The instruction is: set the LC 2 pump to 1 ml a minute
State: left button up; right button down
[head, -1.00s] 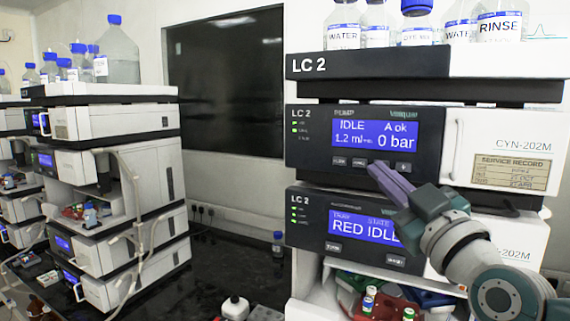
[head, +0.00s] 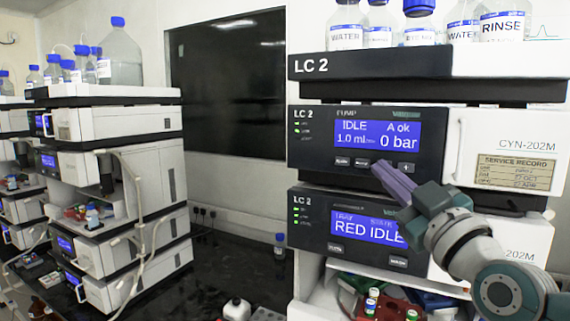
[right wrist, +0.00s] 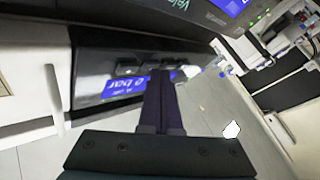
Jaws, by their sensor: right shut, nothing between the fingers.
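The LC 2 pump (head: 318,157) is the upper dark-fronted module of the right stack in the head view. Its blue display (head: 377,135) reads IDLE, A ok, 1.0 ml/min and 0 bar. A row of small buttons (head: 362,163) runs below the display. My right gripper (head: 380,167) is shut and empty. Its purple fingertips are at the button row, right of the middle, and may hide a button there; I cannot tell whether they touch. In the right wrist view the closed fingers (right wrist: 161,80) point at the panel. My left gripper is not in view.
Below the pump is another LC 2 module (head: 318,220) reading RED IDLE, partly behind my right gripper. An open bay with vials (head: 371,300) lies under it. Bottles (head: 345,28) stand on top. Another instrument stack (head: 125,125) stands at left.

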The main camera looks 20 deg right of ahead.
dwell(0.4)
jog(key=shift+s+a+p, duration=0.5)
jog(key=shift+a+p, duration=0.05)
jog(key=shift+p, duration=0.1)
jog(key=s+a+p, duration=0.3)
jog(key=shift+s+a, duration=0.15)
jog(key=shift+a, duration=0.25)
dwell(0.8)
